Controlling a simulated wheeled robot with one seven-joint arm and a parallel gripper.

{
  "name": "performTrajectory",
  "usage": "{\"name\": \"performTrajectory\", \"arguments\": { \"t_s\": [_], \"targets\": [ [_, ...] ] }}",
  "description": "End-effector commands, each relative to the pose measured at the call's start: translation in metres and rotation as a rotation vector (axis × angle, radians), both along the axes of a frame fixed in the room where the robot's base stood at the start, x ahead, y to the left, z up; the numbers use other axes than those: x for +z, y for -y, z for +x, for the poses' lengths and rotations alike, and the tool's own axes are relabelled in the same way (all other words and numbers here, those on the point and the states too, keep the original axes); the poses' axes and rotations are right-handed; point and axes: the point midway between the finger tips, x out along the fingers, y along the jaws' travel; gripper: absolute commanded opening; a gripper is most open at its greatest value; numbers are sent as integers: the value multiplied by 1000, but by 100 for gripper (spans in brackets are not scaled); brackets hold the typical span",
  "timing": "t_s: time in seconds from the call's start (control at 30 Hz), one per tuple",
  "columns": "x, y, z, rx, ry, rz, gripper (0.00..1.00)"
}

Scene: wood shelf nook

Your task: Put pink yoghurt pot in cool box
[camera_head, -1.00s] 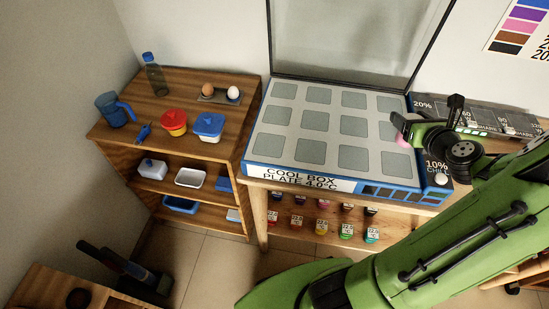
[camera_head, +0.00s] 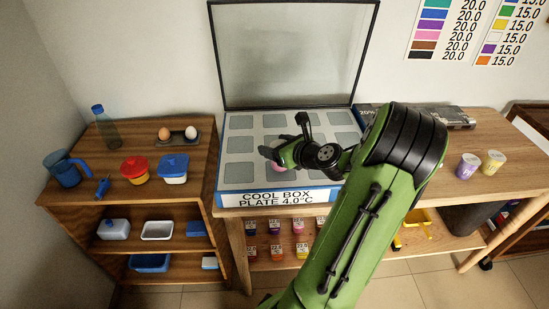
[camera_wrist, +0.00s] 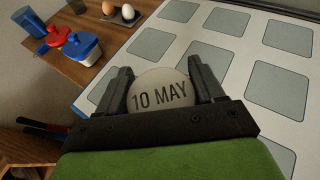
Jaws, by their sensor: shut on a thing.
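My gripper (camera_head: 288,153) is shut on the pink yoghurt pot (camera_head: 277,167), which shows as a small pink patch below the fingers in the head view. In the wrist view the pot's pale round lid (camera_wrist: 160,92), marked "10 MAY", sits between the two dark fingers. The cool box (camera_head: 238,199) is a flat plate with grey square pads, a blue-edged front labelled "COOL BOX PLATE 4.0°C" and a raised clear lid (camera_head: 290,55). The gripper and pot are over the plate's middle. I cannot tell whether the pot touches the plate.
A wood shelf (camera_head: 212,150) at left holds a blue jug (camera_head: 66,170), a bottle (camera_head: 107,128), a red-lidded pot (camera_head: 134,169), a blue-lidded box (camera_head: 173,168) and eggs on a tray (camera_head: 178,138). Purple (camera_head: 468,165) and yellow (camera_head: 493,162) pots stand at right. Several plate pads are bare.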

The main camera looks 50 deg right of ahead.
Motion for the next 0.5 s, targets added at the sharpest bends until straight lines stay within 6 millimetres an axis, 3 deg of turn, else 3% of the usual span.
{"name": "performTrajectory", "arguments": {
  "t_s": [0.03, 0.07, 0.4, 0.43, 0.5],
  "targets": [
    [-16, 0, 0, 0, 0, 3, 33],
    [-19, 0, 0, 0, 0, 2, 33],
    [-21, 0, 0, 1, -1, 1, 33],
    [-20, 0, 0, 0, -1, 0, 72],
    [-20, 0, 0, 0, -1, 0, 83]
  ]
}}
